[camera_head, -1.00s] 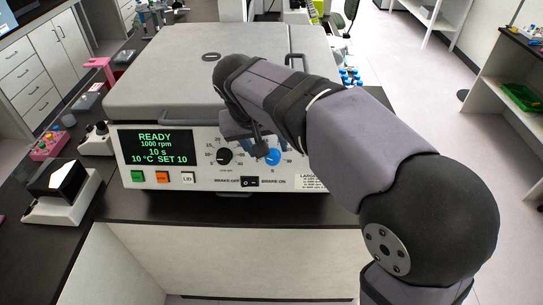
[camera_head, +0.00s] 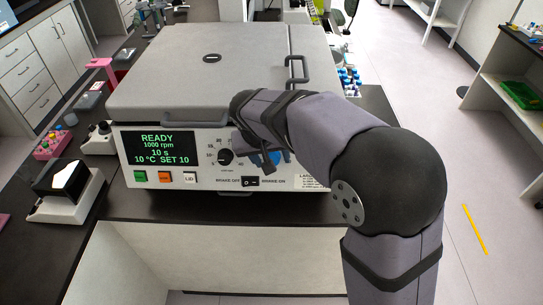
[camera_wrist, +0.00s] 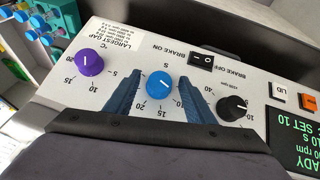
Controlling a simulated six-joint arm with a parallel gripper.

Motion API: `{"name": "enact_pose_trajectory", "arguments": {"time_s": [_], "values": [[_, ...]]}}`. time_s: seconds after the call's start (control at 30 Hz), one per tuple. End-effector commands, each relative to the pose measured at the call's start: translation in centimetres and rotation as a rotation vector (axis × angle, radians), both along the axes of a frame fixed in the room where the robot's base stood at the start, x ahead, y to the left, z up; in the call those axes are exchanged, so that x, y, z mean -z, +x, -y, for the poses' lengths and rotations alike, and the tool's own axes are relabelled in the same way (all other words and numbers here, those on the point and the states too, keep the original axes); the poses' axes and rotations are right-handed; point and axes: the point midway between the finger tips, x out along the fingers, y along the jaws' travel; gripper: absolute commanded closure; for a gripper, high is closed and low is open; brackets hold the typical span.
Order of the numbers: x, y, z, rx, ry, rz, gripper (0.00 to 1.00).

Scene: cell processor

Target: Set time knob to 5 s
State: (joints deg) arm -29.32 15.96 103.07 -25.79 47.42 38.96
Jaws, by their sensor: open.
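The time knob (camera_wrist: 160,87) is a round blue dial with a white pointer mark, on the front panel under the letter S in the wrist view. Numbers ring it, partly covered by my fingers. My gripper (camera_wrist: 159,76) is open, with one blue finger on each side of the knob. Gaps show between the fingers and the knob. In the head view my gripper (camera_head: 262,155) is in front of the blue knob and largely hides it. The display (camera_head: 156,147) reads READY, 1000 rpm, 10 s, 10 °C, SET 10.
A black rpm knob (camera_wrist: 234,107) and a purple °C knob (camera_wrist: 89,62) flank the blue knob. A black brake switch (camera_wrist: 203,60) is close by. The centrifuge lid (camera_head: 200,75) is closed. Blue-capped tubes (camera_head: 350,78) stand at the machine's right.

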Motion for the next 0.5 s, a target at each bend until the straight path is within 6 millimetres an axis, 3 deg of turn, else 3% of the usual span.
{"name": "enact_pose_trajectory", "arguments": {"time_s": [0.07, 0.23, 0.5], "values": [[0.00, 0.00, 0.00, 0.000, 0.000, 0.000, 0.51], [-0.03, 0.00, -0.01, 0.000, 0.000, 0.000, 0.91], [0.00, 0.00, -0.07, -0.005, -0.012, 0.001, 0.92]]}}
